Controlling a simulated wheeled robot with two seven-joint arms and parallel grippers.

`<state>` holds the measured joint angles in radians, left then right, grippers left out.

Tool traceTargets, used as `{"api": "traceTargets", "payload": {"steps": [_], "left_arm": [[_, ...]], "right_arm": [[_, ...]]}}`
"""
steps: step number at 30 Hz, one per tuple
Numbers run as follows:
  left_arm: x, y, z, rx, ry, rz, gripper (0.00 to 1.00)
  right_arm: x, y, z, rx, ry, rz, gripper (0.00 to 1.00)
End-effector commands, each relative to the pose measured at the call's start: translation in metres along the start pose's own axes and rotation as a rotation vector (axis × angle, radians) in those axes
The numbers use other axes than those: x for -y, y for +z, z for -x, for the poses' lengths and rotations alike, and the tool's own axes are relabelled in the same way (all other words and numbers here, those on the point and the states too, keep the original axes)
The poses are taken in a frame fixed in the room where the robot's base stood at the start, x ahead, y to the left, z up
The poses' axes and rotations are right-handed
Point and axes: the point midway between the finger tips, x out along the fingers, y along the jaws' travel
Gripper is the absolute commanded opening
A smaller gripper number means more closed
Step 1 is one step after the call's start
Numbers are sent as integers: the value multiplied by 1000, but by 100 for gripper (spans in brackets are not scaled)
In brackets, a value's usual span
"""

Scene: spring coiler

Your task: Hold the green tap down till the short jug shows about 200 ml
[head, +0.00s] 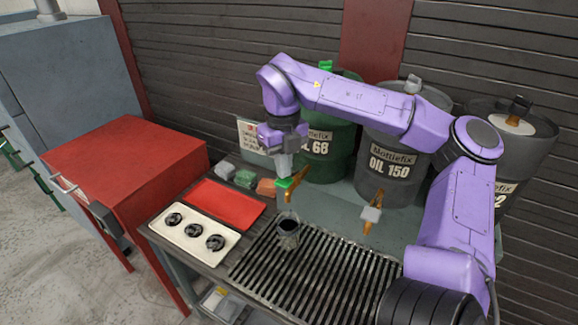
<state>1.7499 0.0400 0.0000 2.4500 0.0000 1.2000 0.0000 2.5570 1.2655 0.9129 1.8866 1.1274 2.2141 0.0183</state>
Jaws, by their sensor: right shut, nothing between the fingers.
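My right gripper (283,172) is shut and empty, pointing down at the green tap (286,184). Its fingertips are at the tap's green top and look to be touching it; whether the tap is pressed down I cannot tell. The tap has a brass body and is in front of the green drum marked 68 (326,150). The short jug (288,230) stands upright on the black slatted grate (310,275), below the tap. It looks clear with something dark inside; its markings and level are too small to read. My left gripper is out of view.
A grey-handled tap (371,214) is in front of the OIL 150 drum (388,160); another drum (515,130) stands at right. A red tray (225,204) and a cream tray with black parts (190,232) lie left of the grate. A red cabinet (120,165) stands further left.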

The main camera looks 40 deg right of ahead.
Motion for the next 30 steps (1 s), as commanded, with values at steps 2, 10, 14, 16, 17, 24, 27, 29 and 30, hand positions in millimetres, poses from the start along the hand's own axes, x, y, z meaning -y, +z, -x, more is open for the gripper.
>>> {"api": "traceTargets", "payload": {"steps": [2,10,14,16,17,24,27,29,30], "left_arm": [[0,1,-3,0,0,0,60],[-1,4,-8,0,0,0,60],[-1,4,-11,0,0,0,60],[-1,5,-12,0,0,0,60],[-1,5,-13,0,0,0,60],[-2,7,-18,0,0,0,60],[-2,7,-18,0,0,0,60],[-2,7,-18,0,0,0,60],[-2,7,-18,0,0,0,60]], "right_arm": [[0,0,-4,-1,0,0,0],[0,0,-12,0,0,0,0],[0,0,-16,0,0,0,0],[0,0,-18,0,0,0,0],[0,0,-19,0,0,0,0],[0,0,-27,-1,0,-1,0],[0,0,-28,-1,0,-1,0],[0,0,-27,-1,-1,-1,0],[1,0,-27,-1,-1,-1,0]]}}
